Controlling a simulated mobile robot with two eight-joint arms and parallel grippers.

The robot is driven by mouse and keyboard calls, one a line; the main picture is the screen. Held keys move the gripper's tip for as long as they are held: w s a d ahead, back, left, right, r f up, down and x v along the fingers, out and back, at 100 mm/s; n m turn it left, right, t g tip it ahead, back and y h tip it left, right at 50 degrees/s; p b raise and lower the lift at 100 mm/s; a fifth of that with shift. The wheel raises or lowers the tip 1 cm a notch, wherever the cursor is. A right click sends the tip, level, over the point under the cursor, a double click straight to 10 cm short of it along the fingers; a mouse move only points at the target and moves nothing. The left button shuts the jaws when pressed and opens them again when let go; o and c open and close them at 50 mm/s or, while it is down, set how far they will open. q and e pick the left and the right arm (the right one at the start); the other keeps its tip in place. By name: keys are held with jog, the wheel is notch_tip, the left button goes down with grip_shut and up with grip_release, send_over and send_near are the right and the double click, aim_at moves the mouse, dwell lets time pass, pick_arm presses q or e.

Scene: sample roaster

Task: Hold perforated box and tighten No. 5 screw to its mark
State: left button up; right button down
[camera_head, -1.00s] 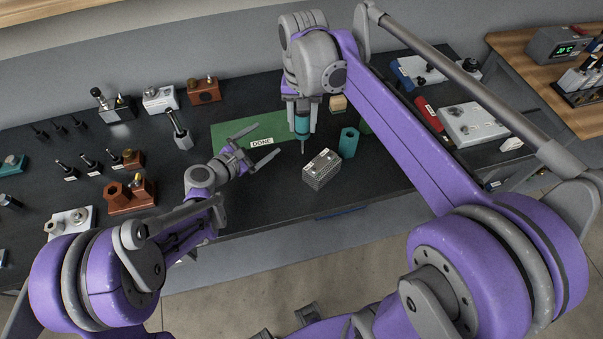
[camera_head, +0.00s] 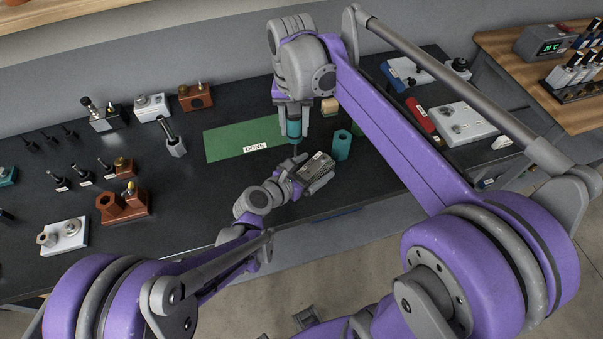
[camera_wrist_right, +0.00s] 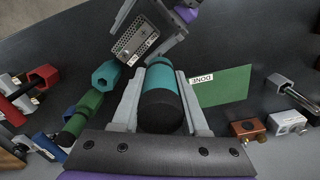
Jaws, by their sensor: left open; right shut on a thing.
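The grey perforated box (camera_head: 318,165) stands on the dark bench, with a small white label on top; it also shows in the right wrist view (camera_wrist_right: 138,38). My left gripper (camera_head: 311,176) is open, with its fingers on either side of the box; I cannot tell whether they touch it. My right gripper (camera_head: 293,121) is shut on a teal screwdriver (camera_head: 293,131), held upright with its shaft pointing down, just behind and left of the box. In the right wrist view the driver's dark end (camera_wrist_right: 160,111) fills the jaws. I cannot make out the No. 5 screw or its mark.
A teal hexagonal holder (camera_head: 342,145) stands close right of the box. The green DONE mat (camera_head: 228,142) behind and left is empty. A grey hexagonal piece (camera_head: 174,143) and several fixtures, such as a copper-coloured block (camera_head: 124,204), stand on the left. A red cylinder (camera_head: 420,115) lies right.

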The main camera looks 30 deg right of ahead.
aim_at(322, 162)
pick_arm(q)
jog(key=shift+x, duration=2.2)
grip_shut()
grip_release()
jog(key=shift+r, duration=0.3)
jog(key=shift+s+d+r, duration=0.1)
grip_shut()
